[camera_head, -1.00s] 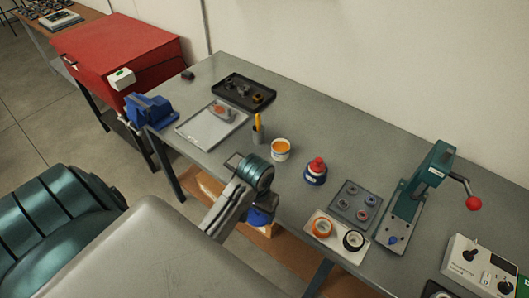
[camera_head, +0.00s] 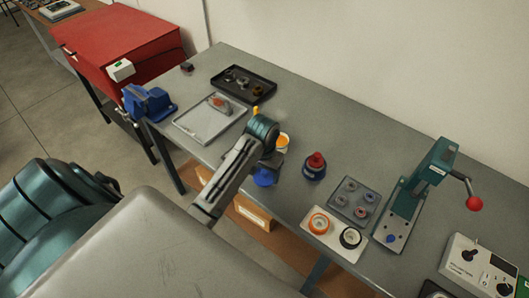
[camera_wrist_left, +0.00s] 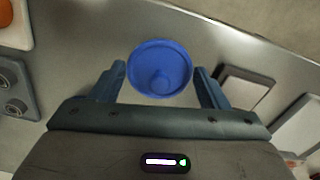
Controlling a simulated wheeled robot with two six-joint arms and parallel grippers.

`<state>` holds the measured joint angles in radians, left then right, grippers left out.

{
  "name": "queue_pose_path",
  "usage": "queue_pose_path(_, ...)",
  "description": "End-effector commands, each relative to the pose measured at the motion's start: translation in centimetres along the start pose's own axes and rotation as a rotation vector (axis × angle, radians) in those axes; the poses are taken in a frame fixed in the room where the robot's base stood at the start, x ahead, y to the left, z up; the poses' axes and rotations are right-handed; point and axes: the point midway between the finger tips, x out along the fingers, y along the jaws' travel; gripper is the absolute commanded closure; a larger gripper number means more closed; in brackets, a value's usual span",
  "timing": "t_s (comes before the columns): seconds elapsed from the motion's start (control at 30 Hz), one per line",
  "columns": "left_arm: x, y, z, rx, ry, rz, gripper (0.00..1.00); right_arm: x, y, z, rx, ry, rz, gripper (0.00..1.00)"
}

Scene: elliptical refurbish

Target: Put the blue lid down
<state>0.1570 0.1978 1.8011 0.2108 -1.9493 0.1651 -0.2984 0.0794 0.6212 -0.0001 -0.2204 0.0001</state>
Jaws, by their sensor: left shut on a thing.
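In the head view the blue lid (camera_head: 265,178) shows just below my left gripper (camera_head: 264,166), near the front edge of the workbench (camera_head: 300,92). The gripper's fingers are mostly hidden there behind the wrist. I cannot tell how high the lid is above the bench. My right gripper is not in view.
An open pot with orange contents (camera_head: 283,141) is partly hidden behind my left wrist. A red-topped pot (camera_head: 314,166) stands to its right. Further right are a grey tray with knobs (camera_head: 338,202), a white plate with rings (camera_head: 334,237) and a green press (camera_head: 428,175). A light tray (camera_head: 195,127) lies left.

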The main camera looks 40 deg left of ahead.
Motion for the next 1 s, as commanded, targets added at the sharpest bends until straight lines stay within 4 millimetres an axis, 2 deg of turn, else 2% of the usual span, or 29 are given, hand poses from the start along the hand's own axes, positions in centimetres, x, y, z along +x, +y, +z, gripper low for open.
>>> queue_pose_path(0.1,-0.1,-0.2,-1.1,0.000,0.001,0.000,0.52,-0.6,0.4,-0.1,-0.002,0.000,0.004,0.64)
queue_pose_path(0.23,1.9,-0.2,-0.8,-0.001,-0.006,-0.001,0.52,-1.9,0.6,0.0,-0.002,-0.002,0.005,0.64)
queue_pose_path(0.4,3.5,-0.2,-0.9,0.000,-0.001,0.000,0.52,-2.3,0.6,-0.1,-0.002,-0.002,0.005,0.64)
queue_pose_path(0.73,4.0,-0.2,-0.9,0.000,0.000,0.000,0.52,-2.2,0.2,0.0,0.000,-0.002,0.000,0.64)
queue_pose_path(0.77,3.9,-0.2,-1.0,0.000,0.001,0.000,0.25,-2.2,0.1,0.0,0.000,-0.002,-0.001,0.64)
queue_pose_path(0.83,3.9,-0.2,-1.0,0.000,0.001,0.000,0.12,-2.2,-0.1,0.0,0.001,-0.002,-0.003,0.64)
queue_pose_path(1.0,3.9,-0.2,-1.0,0.000,0.001,0.000,0.09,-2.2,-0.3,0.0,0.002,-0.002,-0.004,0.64)
